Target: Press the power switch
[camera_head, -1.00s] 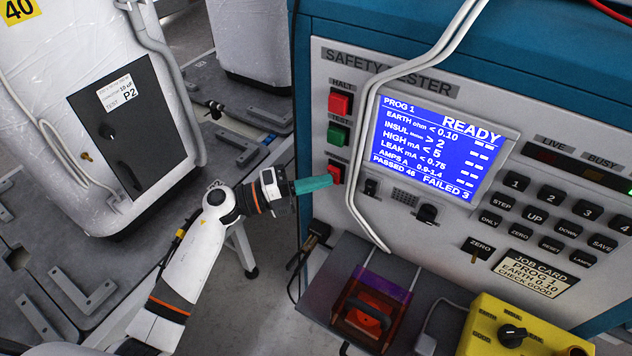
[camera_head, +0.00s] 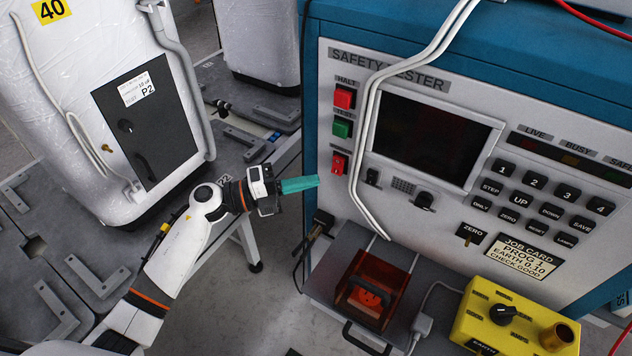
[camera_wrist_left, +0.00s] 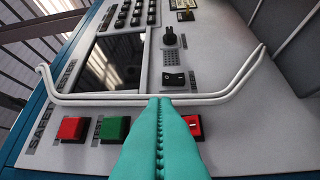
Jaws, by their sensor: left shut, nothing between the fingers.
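The power switch is a red rocker (camera_head: 338,164) below the green TEST button on the safety tester panel (camera_head: 470,205). It also shows in the left wrist view (camera_wrist_left: 193,126), just right of the teal fingers. My left gripper (camera_head: 312,182) is shut and empty, with its teal fingertips a little left of and below the switch in the head view, apart from it. In the left wrist view the shut fingers (camera_wrist_left: 160,110) point toward the panel and hide part of its lower edge. The tester's screen (camera_head: 435,145) is dark. My right gripper is not in view.
White cables (camera_head: 366,130) run down the panel close to the switch. The red HALT button (camera_head: 344,97) and green TEST button (camera_head: 341,129) sit above it. A red-lidded fixture (camera_head: 372,290) and a yellow box (camera_head: 515,318) stand below the panel.

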